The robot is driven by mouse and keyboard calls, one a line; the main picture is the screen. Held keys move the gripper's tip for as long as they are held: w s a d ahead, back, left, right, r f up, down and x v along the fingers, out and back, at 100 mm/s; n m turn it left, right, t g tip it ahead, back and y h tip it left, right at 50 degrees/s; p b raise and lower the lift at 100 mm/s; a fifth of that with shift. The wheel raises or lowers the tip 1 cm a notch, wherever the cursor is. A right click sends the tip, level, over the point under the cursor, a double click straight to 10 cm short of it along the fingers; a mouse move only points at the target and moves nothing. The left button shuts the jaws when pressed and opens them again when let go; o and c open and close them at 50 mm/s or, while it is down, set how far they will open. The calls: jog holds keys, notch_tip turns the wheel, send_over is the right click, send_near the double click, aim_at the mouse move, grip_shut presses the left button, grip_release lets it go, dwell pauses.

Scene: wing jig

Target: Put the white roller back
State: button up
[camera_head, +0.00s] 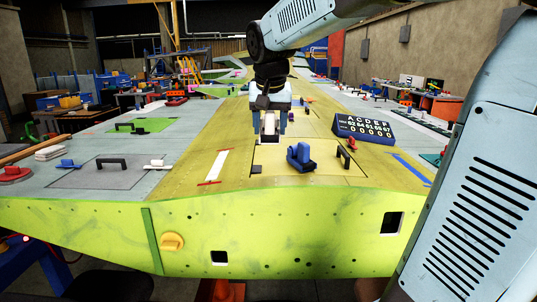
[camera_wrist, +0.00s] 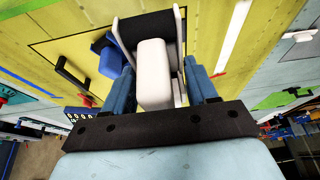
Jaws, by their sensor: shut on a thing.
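My gripper (camera_head: 270,118) is shut on the white roller (camera_head: 269,126), above the yellow-green wing surface. In the wrist view the roller's white block (camera_wrist: 155,72) sits between the blue fingers of my gripper (camera_wrist: 158,85), with a white fork and a dark cylinder beyond it. I cannot tell whether its lower end touches the wing. A blue tool (camera_head: 299,156) sits on the wing panel to the right of and nearer than the roller; it shows partly behind the roller in the wrist view (camera_wrist: 111,58).
A small dark block (camera_head: 256,169) lies by the panel's near left corner. A black handle (camera_head: 343,156) stands right of the blue tool. A white strip with red ends (camera_head: 216,165) lies left. A letter-and-number board (camera_head: 364,129) stands at right. The wing's near edge drops off.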

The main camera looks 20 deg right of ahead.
jog(key=w, duration=0.1)
jog(key=w+d+f, duration=0.1)
jog(key=w, duration=0.1)
jog(key=shift+w+d+f, duration=0.15)
jog(key=shift+w+f, duration=0.05)
jog(key=shift+f, duration=0.1)
jog(key=w+f, duration=0.1)
jog(key=f, duration=0.1)
jog(key=w+d+f, duration=0.1)
jog(key=w+f, duration=0.1)
jog(key=shift+w+f, duration=0.2)
jog(key=shift+f, duration=0.05)
jog(key=shift+w+d+f, duration=0.2)
jog(key=shift+w+f, duration=0.2)
jog(key=shift+f, duration=0.15)
jog(key=shift+w+f, duration=0.15)
jog(key=shift+f, duration=1.5)
jog(key=shift+f, duration=0.35)
jog(key=o, duration=1)
